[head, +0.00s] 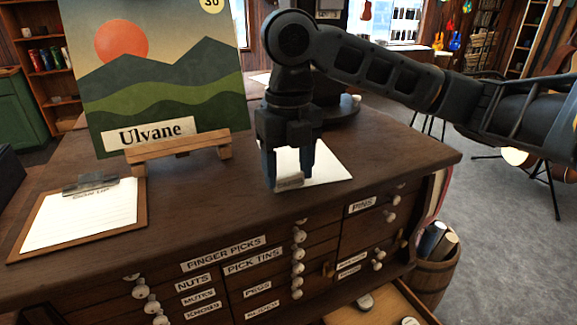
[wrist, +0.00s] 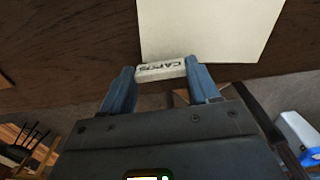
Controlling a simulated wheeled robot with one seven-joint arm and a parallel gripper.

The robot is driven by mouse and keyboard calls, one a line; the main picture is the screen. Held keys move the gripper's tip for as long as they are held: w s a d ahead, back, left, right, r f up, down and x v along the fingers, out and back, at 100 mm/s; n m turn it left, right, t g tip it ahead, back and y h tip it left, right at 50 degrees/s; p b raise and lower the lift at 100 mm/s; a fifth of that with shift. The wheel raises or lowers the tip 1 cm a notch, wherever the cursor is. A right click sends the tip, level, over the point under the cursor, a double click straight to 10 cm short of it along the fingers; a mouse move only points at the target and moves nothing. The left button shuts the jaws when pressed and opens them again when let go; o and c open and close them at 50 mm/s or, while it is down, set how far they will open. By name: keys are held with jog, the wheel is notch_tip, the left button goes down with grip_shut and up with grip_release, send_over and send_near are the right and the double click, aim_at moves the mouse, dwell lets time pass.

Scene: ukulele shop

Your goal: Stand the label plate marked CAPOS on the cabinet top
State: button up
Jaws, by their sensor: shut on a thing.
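The label plate marked CAPOS (wrist: 161,71) is a small pale block with dark lettering, held between the two blue fingertips in the wrist view. My gripper (wrist: 160,78) is shut on it. In the head view my gripper (head: 290,180) points down over the front part of the cabinet top (head: 200,190), and the plate (head: 290,182) shows low between the fingers. The plate is at or just above the wood near the front edge; I cannot tell whether it touches. A white sheet (head: 325,168) lies on the top just behind and right of the plate.
A clipboard (head: 80,217) lies at the left of the top. A painting (head: 160,70) on a wooden easel (head: 178,148) stands behind it. A drawer (head: 385,305) is open at the lower right, near a barrel (head: 432,270). The right end of the top is clear.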

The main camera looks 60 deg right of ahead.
jog(key=shift+f, duration=0.3)
jog(key=o, duration=1.1)
jog(key=shift+r+b, duration=0.3)
jog(key=shift+r, duration=3.65)
jog(key=shift+s, duration=0.1)
